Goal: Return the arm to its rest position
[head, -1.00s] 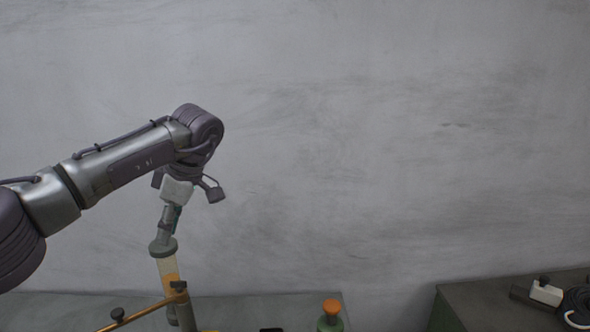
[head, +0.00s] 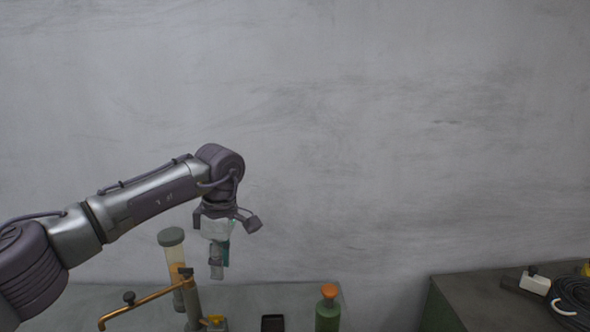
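My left arm comes in from the left, with its wrist bent downward. My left gripper (head: 217,274) points down above the grey-green bench (head: 255,295), in front of the wall. Its fingers are small and overlap in the head view, so I cannot tell whether they are open or shut. No held object can be made out. The gripper is just right of an upright translucent yellowish cylinder with a grey cap (head: 172,238), with a visible gap between them. My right gripper is not in view.
A green bottle with an orange top (head: 328,311) and a small dark box (head: 272,323) are to the right. A dark cabinet (head: 455,288) holds a white block (head: 535,283) and black cable (head: 574,298). The wall is bare.

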